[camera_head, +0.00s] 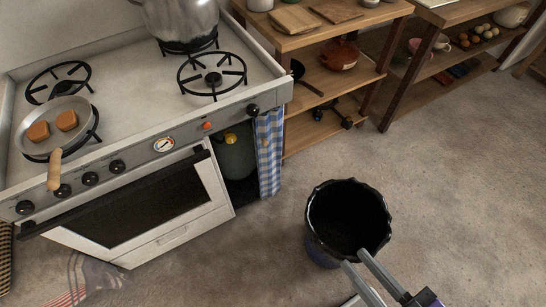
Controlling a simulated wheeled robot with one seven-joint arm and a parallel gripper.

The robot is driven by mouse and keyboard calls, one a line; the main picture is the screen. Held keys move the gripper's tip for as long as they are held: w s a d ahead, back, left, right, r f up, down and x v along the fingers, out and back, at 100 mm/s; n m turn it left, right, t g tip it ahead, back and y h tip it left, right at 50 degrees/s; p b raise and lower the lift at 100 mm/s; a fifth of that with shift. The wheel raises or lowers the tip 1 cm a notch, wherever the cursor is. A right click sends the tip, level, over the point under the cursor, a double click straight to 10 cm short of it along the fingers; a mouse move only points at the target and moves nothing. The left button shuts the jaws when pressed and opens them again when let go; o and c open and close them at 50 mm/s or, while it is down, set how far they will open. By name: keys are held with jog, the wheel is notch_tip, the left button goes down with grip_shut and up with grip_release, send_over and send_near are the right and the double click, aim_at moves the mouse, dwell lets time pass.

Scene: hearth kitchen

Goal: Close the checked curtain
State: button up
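The blue-and-white checked curtain (269,152) hangs bunched in a narrow strip at the right side of the opening under the stove (130,120). The opening to its left is uncovered, and a dark green gas cylinder (236,158) with a yellow fitting shows inside. My gripper (354,260) is at the bottom of the view, to the right of and nearer than the curtain, well apart from it. Its two grey fingers are spread with nothing seen between them. They overlap the lower edge of the black bucket in the picture.
A black bucket (318,246) stands on the floor between my gripper and the curtain. Wooden shelves (335,80) stand right of the curtain. A frying pan (30,125) sits on the stove, its handle jutting over the front. The floor at right is clear.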

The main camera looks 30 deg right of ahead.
jog(key=w+f+b, duration=0.2)
jog(key=w+d+f+t+b, duration=0.1)
jog(key=w+f+b, duration=0.1)
jog(key=f, duration=0.1)
jog(key=w+d+f+m+t+h+b, duration=0.1)
jog(key=w+f+b, duration=0.1)
jog(key=w+b, duration=0.1)
jog(key=shift+d+f, duration=0.2)
grip_shut()
jog(key=w+d+f+m+h+b, duration=0.1)
jog(key=w+d+f+m+b, duration=0.35)
jog(key=w+f+b, duration=0.35)
jog(key=w+d+f+m+t+h+b, duration=0.1)
jog(key=w+d+f+m+b, duration=0.4)
jog(key=w, duration=0.4)
jog(key=w+d+f+m+h+b, duration=0.1)
jog(key=w+d+f+m+b, duration=0.3)
jog(key=w+f, duration=0.45)
jog(key=w+a+m+y, duration=0.1)
jog(key=w+a+m, duration=0.1)
jog(key=w, duration=0.5)
jog(key=w+a+f+m+y, duration=0.1)
jog(key=w+a+m+y, duration=0.1)
jog(key=w, duration=0.6)
jog(key=shift+a+m+b, duration=0.3)
jog(key=shift+a+m, duration=0.3)
jog(key=shift+m, duration=0.35)
